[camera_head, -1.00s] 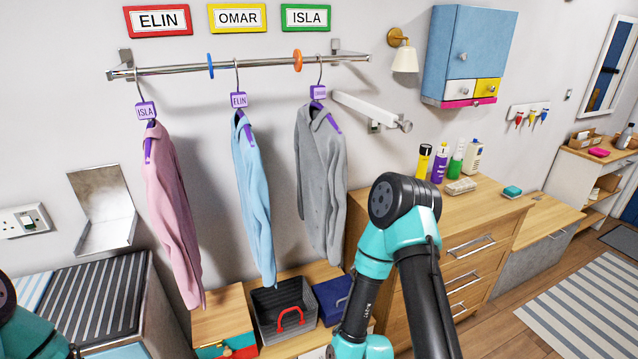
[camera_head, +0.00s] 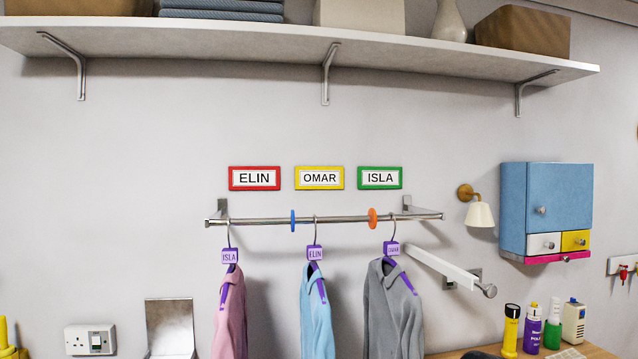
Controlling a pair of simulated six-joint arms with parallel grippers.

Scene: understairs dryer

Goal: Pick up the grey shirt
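The grey shirt (camera_head: 393,315) hangs on a hanger at the right end of the metal rail (camera_head: 330,219), to the right of the orange ring. A purple tag (camera_head: 392,249) sits on its hanger; its small lettering is hard to read in this view. The lower part of the shirt is cut off by the bottom edge of the view. Neither of my grippers shows in the head view.
A pink shirt (camera_head: 231,315) and a blue shirt (camera_head: 317,318) hang on the same rail. A white arm (camera_head: 440,268) juts from the wall right of the grey shirt. A long shelf (camera_head: 250,50) runs above; a blue cabinet (camera_head: 560,195) and bottles (camera_head: 532,330) are right.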

